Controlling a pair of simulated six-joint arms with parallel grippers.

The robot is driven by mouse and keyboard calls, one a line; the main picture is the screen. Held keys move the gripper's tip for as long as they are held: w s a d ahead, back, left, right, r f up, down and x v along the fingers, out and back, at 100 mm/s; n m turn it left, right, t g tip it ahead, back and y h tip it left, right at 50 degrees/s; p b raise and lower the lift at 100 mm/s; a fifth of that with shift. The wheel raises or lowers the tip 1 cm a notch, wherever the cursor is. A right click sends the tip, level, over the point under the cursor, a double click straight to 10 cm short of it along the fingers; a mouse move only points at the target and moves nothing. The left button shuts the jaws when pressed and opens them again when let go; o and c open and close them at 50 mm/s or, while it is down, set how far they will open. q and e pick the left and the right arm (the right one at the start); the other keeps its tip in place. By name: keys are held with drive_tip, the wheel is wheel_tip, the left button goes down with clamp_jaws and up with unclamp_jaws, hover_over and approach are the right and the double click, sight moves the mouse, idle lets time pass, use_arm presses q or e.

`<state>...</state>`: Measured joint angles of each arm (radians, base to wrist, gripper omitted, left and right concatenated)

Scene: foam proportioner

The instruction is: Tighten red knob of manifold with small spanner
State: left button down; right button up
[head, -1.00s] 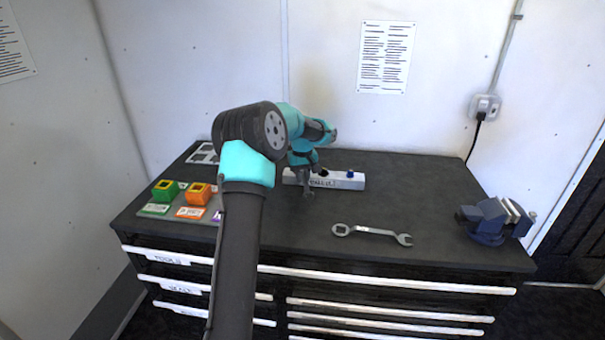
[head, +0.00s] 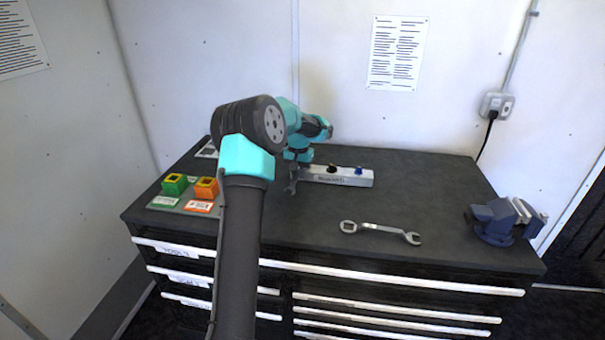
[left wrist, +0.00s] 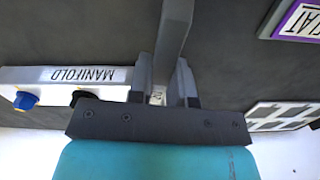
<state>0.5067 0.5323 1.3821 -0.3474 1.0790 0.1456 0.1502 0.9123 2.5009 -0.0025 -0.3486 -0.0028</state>
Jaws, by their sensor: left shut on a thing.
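The grey manifold (head: 345,178) lies toward the back of the bench. Its blue knob (head: 359,171) and a dark knob (head: 332,168) show on top; no red knob is visible, and its left end is hidden behind my gripper. My left gripper (head: 300,163) is at that left end, shut on the small spanner (head: 292,184), whose open jaw points down toward the bench front. In the left wrist view the spanner's grey shaft (left wrist: 174,30) runs from between the fingers, with the manifold (left wrist: 50,77) close on the left. Contact between them cannot be told.
A larger spanner (head: 380,228) lies on the bench front. A blue vise (head: 497,220) stands at the right edge. Green (head: 174,184) and orange (head: 206,189) blocks stand at the left. The bench right of the manifold is clear.

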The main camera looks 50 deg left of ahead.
use_arm(q)
drive_tip(key=shift+s+a+m, duration=0.25)
drive_tip(key=shift+a+m, duration=0.35)
drive_tip(key=shift+m, duration=0.2)
drive_tip(key=shift+s+a+m, duration=0.25)
drive_tip(key=shift+a+m, duration=0.85)
drive_tip(key=shift+m, duration=0.6)
drive_tip(key=shift+w+a+m, duration=0.2)
drive_tip(key=shift+a+m, duration=1.35)
drive_tip(key=shift+m, duration=0.65)
drive_tip(key=shift+d, duration=0.15)
drive_tip(key=shift+s+d+n, duration=0.15)
drive_tip(key=shift+d+n, duration=0.35)
drive_tip(key=shift+n, duration=0.4)
drive_tip(key=shift+r, duration=3)
